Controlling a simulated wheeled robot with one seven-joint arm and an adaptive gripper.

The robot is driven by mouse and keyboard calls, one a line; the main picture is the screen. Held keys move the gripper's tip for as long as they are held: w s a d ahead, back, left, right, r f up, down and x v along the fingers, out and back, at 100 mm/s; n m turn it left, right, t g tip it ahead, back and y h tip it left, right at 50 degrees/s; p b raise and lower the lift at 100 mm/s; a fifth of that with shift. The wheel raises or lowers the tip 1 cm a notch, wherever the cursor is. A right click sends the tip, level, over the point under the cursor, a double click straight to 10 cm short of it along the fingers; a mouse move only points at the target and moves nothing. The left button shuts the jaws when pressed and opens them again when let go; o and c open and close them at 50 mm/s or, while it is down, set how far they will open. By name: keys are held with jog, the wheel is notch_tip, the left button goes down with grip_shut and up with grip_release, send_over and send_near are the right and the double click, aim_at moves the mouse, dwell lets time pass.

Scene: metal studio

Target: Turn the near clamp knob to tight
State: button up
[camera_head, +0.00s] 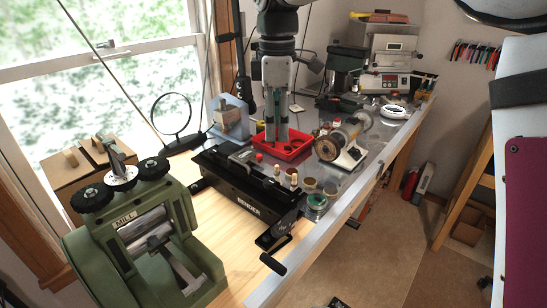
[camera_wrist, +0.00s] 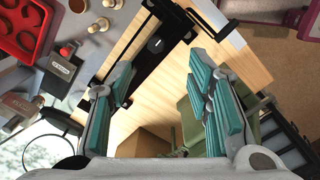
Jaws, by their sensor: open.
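The black bender (camera_head: 240,188) lies across the middle of the bench, with a black crank handle (camera_head: 273,263) at its near end. The bender also shows in the wrist view (camera_wrist: 136,72). The green mill (camera_head: 150,240) stands at the near left and has two black knobs on top, a nearer left one (camera_head: 92,197) and a farther right one (camera_head: 151,168). I cannot tell which knob is the clamp knob, nor how tight any is. My gripper (camera_head: 277,138) is open and empty, pointing down over the bench behind the bender. Its teal-padded fingers (camera_wrist: 160,100) are apart in the wrist view.
A red tray (camera_head: 294,147) lies just behind my gripper, and it shows in the wrist view (camera_wrist: 38,50). Wooden pegs and small jars (camera_head: 316,203) stand by the bender. A polishing motor (camera_head: 343,142) is to the right. Bare wood (camera_head: 228,262) lies between mill and bender.

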aim_at(269, 180)
jog(key=shift+n, duration=0.5)
jog(key=f, duration=0.5)
jog(key=a+f+p, duration=0.1)
jog(key=f, duration=0.4)
jog(key=w+f, duration=0.1)
jog(key=f, duration=0.4)
jog(key=shift+w+a+p, duration=0.1)
jog(key=shift+a+p, duration=0.25)
jog(key=shift+a, duration=0.05)
grip_shut()
